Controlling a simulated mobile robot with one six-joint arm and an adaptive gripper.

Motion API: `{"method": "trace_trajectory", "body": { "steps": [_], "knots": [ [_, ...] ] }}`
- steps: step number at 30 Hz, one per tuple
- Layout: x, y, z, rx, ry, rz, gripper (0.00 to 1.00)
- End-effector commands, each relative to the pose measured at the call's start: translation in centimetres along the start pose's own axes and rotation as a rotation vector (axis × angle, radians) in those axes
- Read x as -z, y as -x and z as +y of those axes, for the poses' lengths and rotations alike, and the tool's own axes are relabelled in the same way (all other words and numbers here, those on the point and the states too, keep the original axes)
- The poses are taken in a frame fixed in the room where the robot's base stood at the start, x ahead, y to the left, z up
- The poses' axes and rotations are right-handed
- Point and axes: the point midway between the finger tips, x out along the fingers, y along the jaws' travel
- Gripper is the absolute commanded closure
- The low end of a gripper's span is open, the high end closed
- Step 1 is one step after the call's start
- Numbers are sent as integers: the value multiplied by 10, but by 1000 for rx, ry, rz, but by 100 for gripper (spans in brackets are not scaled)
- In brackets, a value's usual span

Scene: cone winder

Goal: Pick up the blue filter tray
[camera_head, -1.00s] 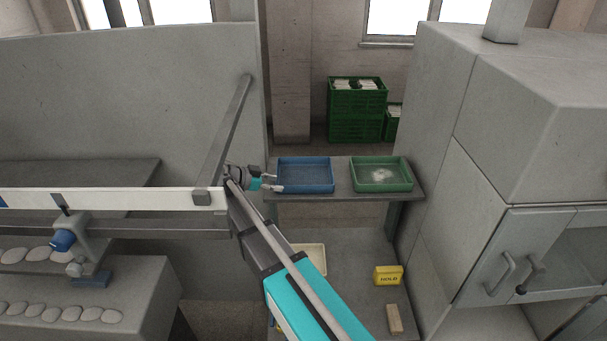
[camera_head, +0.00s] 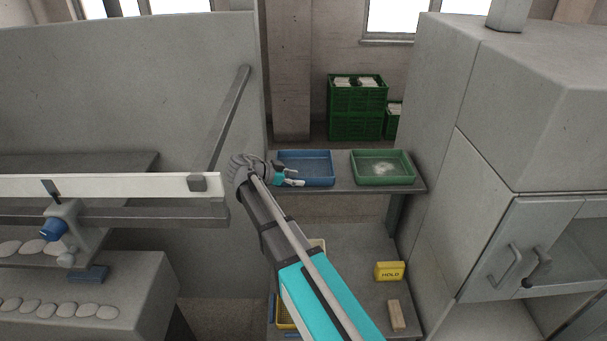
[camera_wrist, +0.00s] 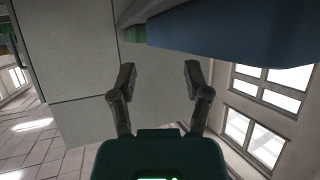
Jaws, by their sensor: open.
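The blue filter tray (camera_head: 315,164) sits on the left of the grey shelf top, beside a green tray (camera_head: 382,168) with a pale patch inside. My gripper (camera_head: 292,181) is open and empty. In the head view it overlaps the blue tray's front left part, hiding some of it. In the wrist view the blue tray (camera_wrist: 245,32) fills the upper right, beyond the open fingers (camera_wrist: 158,72). A bit of the green tray (camera_wrist: 134,35) shows to its left. No contact between fingers and tray can be made out.
A grey cabinet (camera_head: 525,130) stands close on the right, and a machine panel (camera_head: 130,90) on the left. The lower shelf holds a yellow HOLD block (camera_head: 389,271) and a tan block (camera_head: 396,315). Green crates (camera_head: 356,110) stand behind.

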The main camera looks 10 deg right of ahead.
Motion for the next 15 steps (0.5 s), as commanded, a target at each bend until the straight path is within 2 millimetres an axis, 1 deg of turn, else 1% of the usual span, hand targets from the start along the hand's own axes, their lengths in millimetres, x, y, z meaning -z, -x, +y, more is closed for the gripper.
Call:
{"method": "trace_trajectory", "body": {
  "steps": [1, 4, 15],
  "knots": [
    [-1, -5, 0, 0, 0, 0, 38],
    [0, -9, 0, 1, 1, 0, 38],
    [0, -10, 0, 1, 0, 0, 38]
  ]
}}
